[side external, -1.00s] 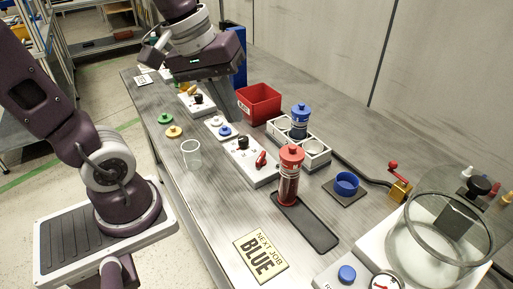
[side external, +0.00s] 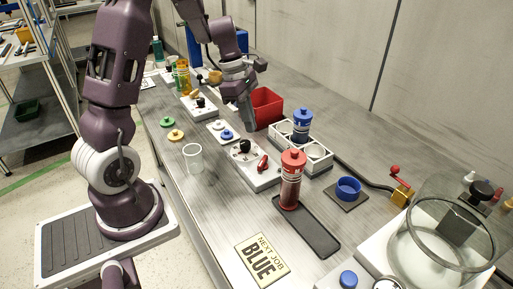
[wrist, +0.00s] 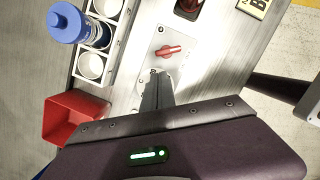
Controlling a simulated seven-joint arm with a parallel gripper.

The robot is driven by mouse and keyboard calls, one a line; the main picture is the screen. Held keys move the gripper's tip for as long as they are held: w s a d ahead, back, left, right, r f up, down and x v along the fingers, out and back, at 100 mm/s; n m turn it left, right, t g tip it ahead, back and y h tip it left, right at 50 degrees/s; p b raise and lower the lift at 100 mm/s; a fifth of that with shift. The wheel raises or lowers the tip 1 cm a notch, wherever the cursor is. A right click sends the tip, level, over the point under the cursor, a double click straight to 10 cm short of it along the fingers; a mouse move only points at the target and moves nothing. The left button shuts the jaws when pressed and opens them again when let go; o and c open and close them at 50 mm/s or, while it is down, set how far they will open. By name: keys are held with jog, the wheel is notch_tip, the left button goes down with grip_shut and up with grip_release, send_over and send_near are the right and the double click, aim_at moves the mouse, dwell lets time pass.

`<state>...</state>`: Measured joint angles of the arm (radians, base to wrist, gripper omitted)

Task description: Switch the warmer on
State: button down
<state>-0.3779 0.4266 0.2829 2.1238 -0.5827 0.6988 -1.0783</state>
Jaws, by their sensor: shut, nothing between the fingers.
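A pale control panel (side external: 250,172) lies mid-bench with a black knob (side external: 245,146) and a red switch handle (side external: 263,163). The red handle also shows in the wrist view (wrist: 168,50), lying across the panel just ahead of my fingertips. My gripper (side external: 250,128) points down over the far end of the panel, close to the black knob, with its fingers shut and empty. In the wrist view the shut fingers (wrist: 156,78) cover the knob's area; whether they touch it I cannot tell. No label naming the warmer is readable.
A red bin (side external: 268,107) stands close behind my gripper. A white rack (side external: 316,153) with a blue-capped bottle (side external: 302,124) is to the right. A clear cup (side external: 193,157) stands left.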

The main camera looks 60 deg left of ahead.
aim_at(263, 164)
jog(key=x, duration=0.8)
jog(key=shift+d+f, duration=0.1)
jog(key=shift+f, duration=0.2)
jog(key=shift+w+m, duration=0.15)
jog(key=shift+m, duration=0.75)
jog(key=shift+w+m+g, duration=0.1)
jog(key=shift+m+g, duration=0.2)
jog(key=shift+m, duration=0.3)
